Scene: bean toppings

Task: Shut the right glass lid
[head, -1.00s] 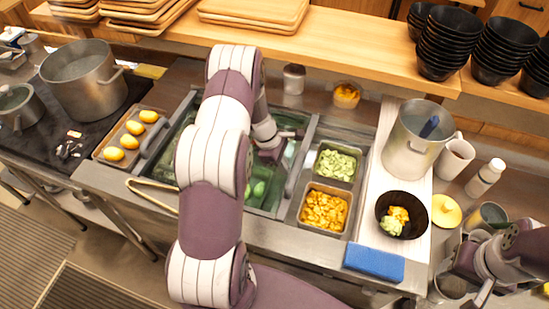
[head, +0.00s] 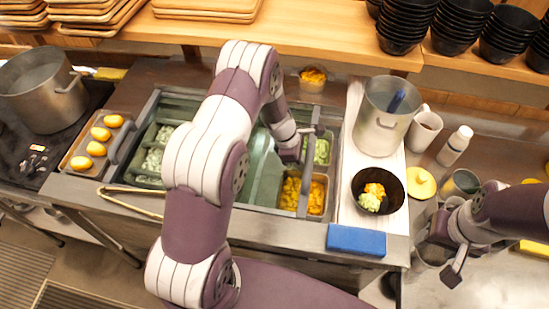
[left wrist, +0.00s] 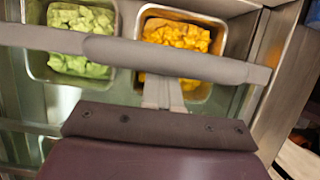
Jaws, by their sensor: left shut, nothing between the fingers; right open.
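The right glass lid (head: 265,175) is a greenish pane over the right part of the counter well. Its grey bar handle (head: 304,197) crosses over the containers of yellow topping (head: 290,190) and green topping (head: 322,150). The handle also shows in the left wrist view (left wrist: 190,62), running across both containers. My left gripper (head: 312,135) is shut and empty at the handle, on its left side; its fingers (left wrist: 162,95) reach to the bar, but I cannot tell whether they touch it. My right gripper (head: 440,258) is open and empty at the far right.
A black bowl (head: 362,205) with toppings, a steel pot (head: 385,125) and a blue sponge (head: 356,240) stand just right of the well. A tray of yellow items (head: 80,160) lies left of it. Stacked black bowls (head: 450,40) stand on the shelf behind.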

